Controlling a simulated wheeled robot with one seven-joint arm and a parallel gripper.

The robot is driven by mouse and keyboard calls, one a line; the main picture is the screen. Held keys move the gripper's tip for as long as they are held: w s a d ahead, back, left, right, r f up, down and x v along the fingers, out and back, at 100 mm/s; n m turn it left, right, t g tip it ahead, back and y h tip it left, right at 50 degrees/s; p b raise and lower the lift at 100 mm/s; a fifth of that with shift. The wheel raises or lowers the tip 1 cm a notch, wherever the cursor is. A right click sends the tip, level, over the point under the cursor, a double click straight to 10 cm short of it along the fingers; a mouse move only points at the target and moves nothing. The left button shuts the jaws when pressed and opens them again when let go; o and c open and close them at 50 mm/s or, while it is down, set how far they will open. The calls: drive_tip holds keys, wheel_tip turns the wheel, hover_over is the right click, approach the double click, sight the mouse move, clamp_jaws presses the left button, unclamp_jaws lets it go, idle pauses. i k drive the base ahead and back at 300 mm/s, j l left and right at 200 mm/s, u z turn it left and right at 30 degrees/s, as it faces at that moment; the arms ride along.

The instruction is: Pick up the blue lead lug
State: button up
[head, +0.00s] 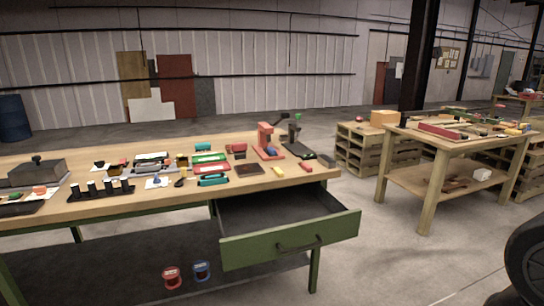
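I cannot make out the blue lead lug for certain. A small blue item (157,181) lies on a white sheet near the middle of the workbench (250,183), too small to identify. A blue round spool-like thing (201,271) stands on the bench's dark lower shelf, beside a similar red one (172,277). Another small blue thing (523,126) lies on the wooden table at the right. My gripper is not in view.
A green drawer (290,240) hangs open at the bench's right front; its visible inside looks empty. Trays, a black rack (100,189), a grey box (38,172) and a red press (266,140) crowd the bench top. Open floor lies between bench and right table (455,142).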

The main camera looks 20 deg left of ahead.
sight(270, 150)
drive_tip(key=i+j+z, duration=0.1)
drive_tip(key=j, duration=0.45)
drive_tip(key=i+j, duration=0.3)
drive_tip(key=j, duration=0.25)
drive_tip(key=i+j+z, duration=0.15)
drive_tip(key=j, duration=0.4)
drive_tip(key=i+j+z, duration=0.1)
drive_tip(key=j, duration=0.5)
drive_tip(key=i+j, duration=0.25)
drive_tip(key=j, duration=0.35)
drive_tip(key=i+j+z, duration=0.15)
drive_tip(key=j, duration=1)
drive_tip(key=i+j+z, duration=0.15)
drive_tip(key=j, duration=0.5)
